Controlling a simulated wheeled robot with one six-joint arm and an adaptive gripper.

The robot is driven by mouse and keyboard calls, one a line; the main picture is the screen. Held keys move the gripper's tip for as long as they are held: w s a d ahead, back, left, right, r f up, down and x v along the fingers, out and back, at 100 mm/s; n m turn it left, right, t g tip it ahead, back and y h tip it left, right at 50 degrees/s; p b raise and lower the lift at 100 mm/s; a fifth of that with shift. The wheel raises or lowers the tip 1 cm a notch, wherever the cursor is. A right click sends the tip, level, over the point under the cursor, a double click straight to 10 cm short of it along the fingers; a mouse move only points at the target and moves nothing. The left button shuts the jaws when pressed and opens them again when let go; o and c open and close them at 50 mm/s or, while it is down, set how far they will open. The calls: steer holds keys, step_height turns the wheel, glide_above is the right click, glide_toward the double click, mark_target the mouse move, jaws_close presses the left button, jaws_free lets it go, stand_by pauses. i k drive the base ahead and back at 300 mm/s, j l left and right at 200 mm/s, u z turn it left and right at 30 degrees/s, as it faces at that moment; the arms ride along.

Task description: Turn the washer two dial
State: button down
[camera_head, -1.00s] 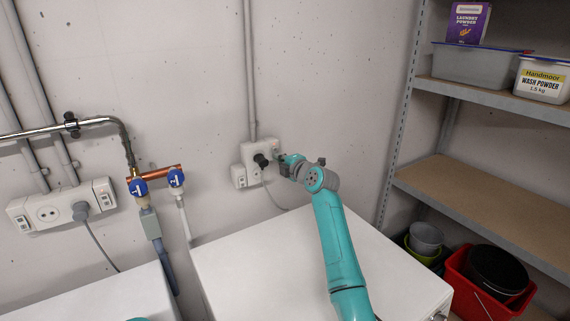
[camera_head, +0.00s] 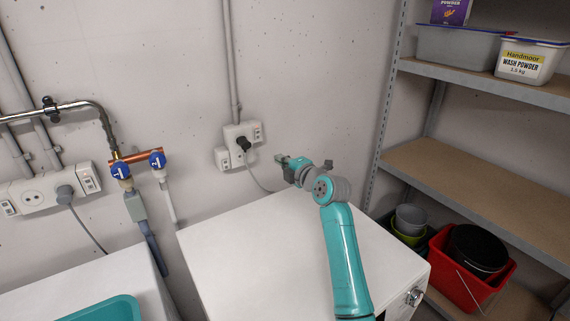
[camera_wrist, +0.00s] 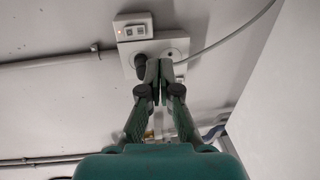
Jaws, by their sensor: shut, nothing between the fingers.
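A white washer (camera_head: 250,250) stands against the wall, its top below my arm. A round metallic knob (camera_head: 414,297) shows at its front right corner; I cannot tell for certain that it is the washer two dial. My gripper (camera_head: 281,160) is above the back of the washer top, pointing toward the wall, just right of a socket. In the wrist view my gripper (camera_wrist: 160,68) has its fingers together and empty. The knob is not in the wrist view.
A wall socket with a black plug (camera_head: 242,143) and cable is close to my gripper. Blue-handled taps (camera_head: 157,160) and pipes are at left. A teal basin (camera_head: 110,310) sits on the left machine. Shelves (camera_head: 460,175) and a red tub (camera_head: 463,280) stand at right.

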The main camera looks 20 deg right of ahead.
mark_target(416, 296)
steer(key=k+l, duration=0.25)
steer(key=k, duration=0.2)
steer(key=k+l, duration=0.2)
steer(key=k, duration=0.3)
